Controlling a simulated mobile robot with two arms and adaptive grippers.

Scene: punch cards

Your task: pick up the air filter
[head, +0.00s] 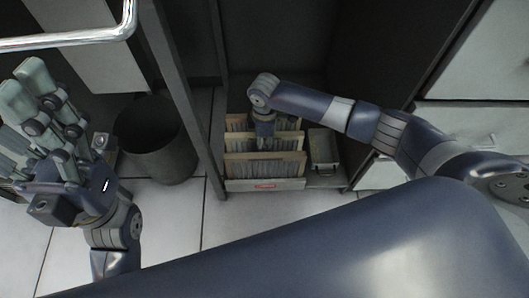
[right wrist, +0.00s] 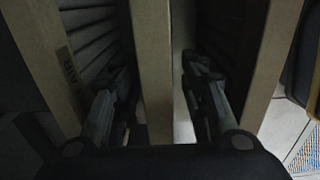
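Several air filters with tan frames and grey pleats stand upright in a rack; the front air filter (head: 265,167) shows most clearly in the head view. My right gripper (head: 265,142) points down among them, its fingertips partly hidden there. In the right wrist view, its two fingers (right wrist: 156,100) are apart, one on each side of the middle air filter (right wrist: 153,50), with gaps visible beside the frame. The left air filter (right wrist: 50,60) there carries the letters "AIR". My left gripper (head: 25,95) is raised, open and empty, at the left of the head view.
The filter rack (head: 265,185) has a pale front with a red label and sits inside a dark cabinet. A metal box (head: 323,150) stands right beside it. A dark bin (head: 155,140) is left of the cabinet post (head: 190,95). White drawers (head: 480,120) are at the right.

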